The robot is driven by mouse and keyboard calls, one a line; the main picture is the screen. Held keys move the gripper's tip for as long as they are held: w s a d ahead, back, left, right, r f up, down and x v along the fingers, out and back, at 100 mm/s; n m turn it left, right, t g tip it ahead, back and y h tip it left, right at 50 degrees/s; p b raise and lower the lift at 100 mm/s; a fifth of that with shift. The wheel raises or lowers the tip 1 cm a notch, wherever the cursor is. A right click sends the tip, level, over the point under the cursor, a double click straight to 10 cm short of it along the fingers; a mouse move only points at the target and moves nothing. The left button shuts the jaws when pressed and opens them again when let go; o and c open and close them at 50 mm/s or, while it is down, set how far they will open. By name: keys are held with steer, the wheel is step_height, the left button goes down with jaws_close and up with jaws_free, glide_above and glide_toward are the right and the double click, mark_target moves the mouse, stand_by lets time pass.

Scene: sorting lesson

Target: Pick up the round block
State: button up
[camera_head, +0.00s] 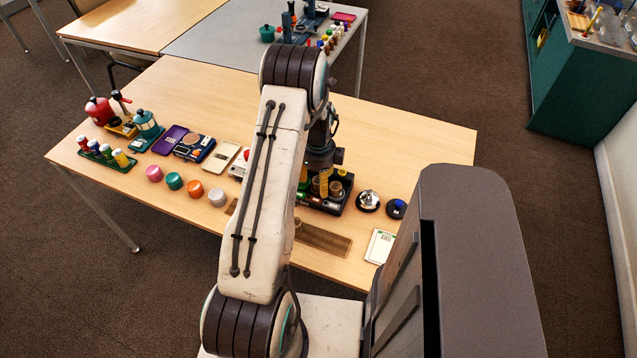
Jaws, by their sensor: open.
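Several small round pieces stand in a row on the table's near left part: a pink one (154,173), a green one (174,181), an orange one (194,188) and a white one (217,197). I cannot tell whether one of these is the round block, or whether the block is hidden behind my arm. My gripper (325,183) points down over a dark tray (347,204) right of my arm. It is open. Small yellow and brown things show around its tips, too small to tell apart, and my arm partly covers this spot.
A wooden tray (322,239) and a white booklet (380,246) lie at the table's near edge. A silver bell (368,200) and a blue-topped button (396,208) stand right of the dark tray. Several devices and pots crowd the left. The table's back right (420,135) is clear.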

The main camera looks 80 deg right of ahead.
steer(key=shift+c, duration=0.3)
steer(key=c, duration=1)
steer(key=shift+c, duration=0.2)
steer(key=shift+r, duration=0.1)
